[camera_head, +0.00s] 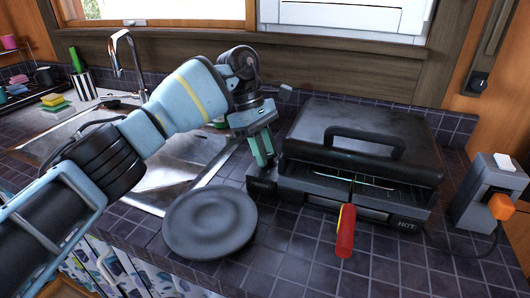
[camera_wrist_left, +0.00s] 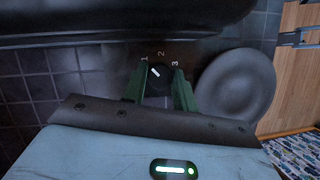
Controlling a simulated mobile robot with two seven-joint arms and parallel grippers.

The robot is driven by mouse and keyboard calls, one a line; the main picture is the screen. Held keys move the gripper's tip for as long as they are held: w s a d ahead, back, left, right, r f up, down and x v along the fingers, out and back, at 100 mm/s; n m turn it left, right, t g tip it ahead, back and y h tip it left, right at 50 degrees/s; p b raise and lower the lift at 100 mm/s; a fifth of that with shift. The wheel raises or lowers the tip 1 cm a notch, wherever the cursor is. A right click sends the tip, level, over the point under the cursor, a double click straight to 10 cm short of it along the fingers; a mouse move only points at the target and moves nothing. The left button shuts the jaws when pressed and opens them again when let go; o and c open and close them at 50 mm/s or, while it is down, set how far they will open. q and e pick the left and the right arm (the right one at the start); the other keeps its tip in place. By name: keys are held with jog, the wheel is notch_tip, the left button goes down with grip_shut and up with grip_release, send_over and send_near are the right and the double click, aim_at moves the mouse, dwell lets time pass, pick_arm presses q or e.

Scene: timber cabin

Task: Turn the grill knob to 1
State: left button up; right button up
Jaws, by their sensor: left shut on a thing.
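The black grill (camera_head: 350,130) stands on the tiled counter with its lid down and a handle on top. My left gripper (camera_head: 263,160) reaches down to the grill's left side. In the left wrist view, the green fingers of the left gripper (camera_wrist_left: 159,88) are on both sides of the dark round grill knob (camera_wrist_left: 155,80), shut on it. The knob's white mark slants up and left, toward the 1 of the printed 1, 2 and 3. In the head view the fingers hide the knob. My right gripper is not in view.
A dark plate (camera_head: 210,222) lies in front of the grill's left side. A red-handled utensil (camera_head: 345,232) sticks out from the grill front. A socket box with an orange plug (camera_head: 500,205) stands at right. The sink (camera_head: 185,160) is behind my arm.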

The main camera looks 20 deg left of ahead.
pick_arm(q)
jog(key=shift+m, duration=0.3)
jog(key=o, duration=1)
jog(key=shift+v, duration=3.9)
